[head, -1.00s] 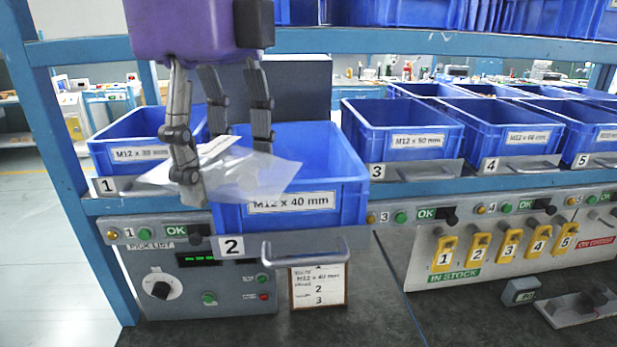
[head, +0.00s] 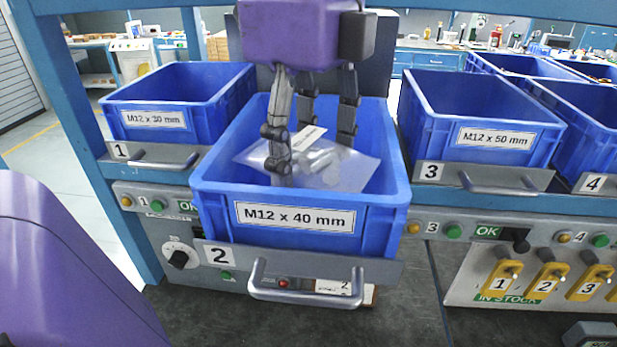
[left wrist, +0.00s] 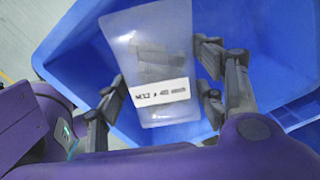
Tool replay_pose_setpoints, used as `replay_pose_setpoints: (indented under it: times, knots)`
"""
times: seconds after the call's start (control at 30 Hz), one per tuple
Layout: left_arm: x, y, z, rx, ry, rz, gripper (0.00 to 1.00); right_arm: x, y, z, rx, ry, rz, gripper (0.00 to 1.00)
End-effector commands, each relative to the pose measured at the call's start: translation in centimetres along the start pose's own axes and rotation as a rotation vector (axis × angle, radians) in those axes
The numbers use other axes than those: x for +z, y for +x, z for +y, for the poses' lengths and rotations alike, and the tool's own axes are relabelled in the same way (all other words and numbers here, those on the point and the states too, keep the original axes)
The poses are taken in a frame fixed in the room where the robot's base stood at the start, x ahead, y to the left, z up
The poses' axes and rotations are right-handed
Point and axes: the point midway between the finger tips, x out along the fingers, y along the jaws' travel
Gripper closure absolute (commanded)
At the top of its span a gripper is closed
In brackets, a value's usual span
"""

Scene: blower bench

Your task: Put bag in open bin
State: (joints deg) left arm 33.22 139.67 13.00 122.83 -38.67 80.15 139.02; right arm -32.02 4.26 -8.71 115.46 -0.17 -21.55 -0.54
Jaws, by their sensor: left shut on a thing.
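The bag (head: 345,170) is clear plastic with a white label and grey contents. In the left wrist view the bag (left wrist: 160,50) bears a label that seems to read M12 x 40 mm. My left gripper (head: 310,148), purple with grey fingers, is shut on the bag. It holds the bag at the mouth of the open blue bin (head: 378,232) labelled M12 x 40 mm, number 2, which is pulled forward. I cannot tell whether the bag is below the rim. The bin interior surrounds the bag in the left wrist view. My right gripper is not in view.
The M12 x 30 mm bin (head: 155,120) stands to the left and the M12 x 50 mm bin (head: 490,137) to the right, both set further back. A metal handle (head: 305,292) juts from the front of bin 2.

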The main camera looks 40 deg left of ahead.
Motion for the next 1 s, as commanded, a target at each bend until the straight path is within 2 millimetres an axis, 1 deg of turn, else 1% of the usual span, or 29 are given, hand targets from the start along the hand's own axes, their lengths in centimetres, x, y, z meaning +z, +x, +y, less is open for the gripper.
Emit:
replay_pose_setpoints:
  times: [0.17, 0.4, 0.63, 0.77, 0.8, 0.9, 0.93, 1.0]
  knots:
    - [0.0, 1.3, 0.0, -0.001, 0.001, 0.000, 0.78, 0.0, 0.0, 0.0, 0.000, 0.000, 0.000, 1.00]
    - [0.0, 4.3, 0.0, 0.000, 0.001, 0.000, 0.78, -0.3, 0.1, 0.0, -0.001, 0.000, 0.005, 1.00]
    - [0.0, 4.4, -0.1, -0.003, 0.000, 0.000, 0.78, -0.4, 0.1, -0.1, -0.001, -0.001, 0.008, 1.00]
    - [0.0, 4.8, -0.1, -0.002, 0.000, 0.000, 0.78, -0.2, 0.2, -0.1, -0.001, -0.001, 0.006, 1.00]
    - [0.0, 4.8, -0.1, -0.001, 0.000, 0.000, 0.33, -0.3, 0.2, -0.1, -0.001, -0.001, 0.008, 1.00]
    - [0.0, 4.7, -0.1, -0.002, 0.000, 0.000, 0.20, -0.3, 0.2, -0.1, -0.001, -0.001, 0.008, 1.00]
    - [0.0, 4.7, -0.1, -0.002, 0.000, 0.000, 0.18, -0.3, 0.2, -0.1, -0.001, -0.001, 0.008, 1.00]
    - [0.0, 4.7, -0.1, -0.002, 0.000, 0.000, 0.18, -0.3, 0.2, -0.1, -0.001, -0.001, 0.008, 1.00]
